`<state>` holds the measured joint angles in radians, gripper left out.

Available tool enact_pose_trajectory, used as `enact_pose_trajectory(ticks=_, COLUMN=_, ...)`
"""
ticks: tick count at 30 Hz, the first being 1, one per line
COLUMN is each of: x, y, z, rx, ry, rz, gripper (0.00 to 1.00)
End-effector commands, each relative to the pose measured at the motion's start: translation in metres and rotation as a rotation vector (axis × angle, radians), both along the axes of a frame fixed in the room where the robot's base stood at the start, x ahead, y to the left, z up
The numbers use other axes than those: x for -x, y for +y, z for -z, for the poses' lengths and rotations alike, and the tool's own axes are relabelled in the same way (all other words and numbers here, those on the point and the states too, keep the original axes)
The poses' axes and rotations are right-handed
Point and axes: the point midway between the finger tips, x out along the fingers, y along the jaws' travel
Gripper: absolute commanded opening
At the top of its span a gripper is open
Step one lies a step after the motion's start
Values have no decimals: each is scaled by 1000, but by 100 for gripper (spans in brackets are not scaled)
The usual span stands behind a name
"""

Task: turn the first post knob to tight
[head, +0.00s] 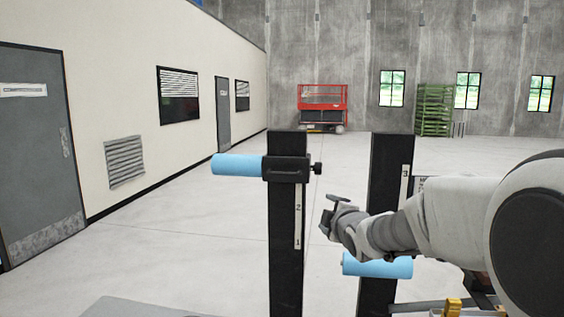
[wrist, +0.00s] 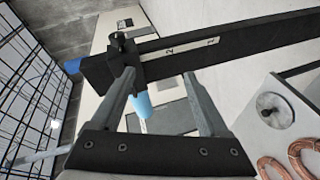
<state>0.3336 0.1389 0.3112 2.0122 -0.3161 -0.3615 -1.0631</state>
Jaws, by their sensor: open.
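The left black post (head: 287,235) stands upright with a scale strip. A black sliding bracket (head: 286,168) sits near its top, with a light blue roller (head: 238,165) to the left and a small dark knob (head: 317,168) on the right side. My gripper (head: 332,212) is just right of this post, below the knob's height. In the wrist view my gripper (wrist: 160,75) is open. The knob (wrist: 117,40) shows beyond and left of the left fingertip, which overlaps part of the bracket. I cannot tell whether they touch. The blue roller (wrist: 143,105) shows between the fingers.
A second black post (head: 390,165) stands to the right, with a lower blue roller (head: 378,265) partly behind my arm. The wrist view shows a pale panel with a grey disc (wrist: 275,108) and copper coils (wrist: 302,157) at lower right. The floor left of the posts is clear.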

Motion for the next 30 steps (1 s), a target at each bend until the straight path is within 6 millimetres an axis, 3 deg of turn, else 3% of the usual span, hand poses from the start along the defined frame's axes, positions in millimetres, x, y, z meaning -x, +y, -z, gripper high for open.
enact_pose_trajectory(ticks=3, x=-39, y=-8, z=-4, rx=106, ry=-149, rz=-69, gripper=78)
enact_pose_trajectory(ticks=7, x=-65, y=-17, z=-10, rx=203, ry=-311, rz=-107, gripper=78)
enact_pose_trajectory(ticks=12, x=-81, y=-29, z=-15, rx=280, ry=-458, rz=-110, gripper=78)
enact_pose_trajectory(ticks=20, x=-93, y=-32, z=-21, rx=311, ry=-516, rz=-105, gripper=78)
enact_pose_trajectory(ticks=30, x=-142, y=-21, z=-34, rx=308, ry=-513, rz=-104, gripper=78)
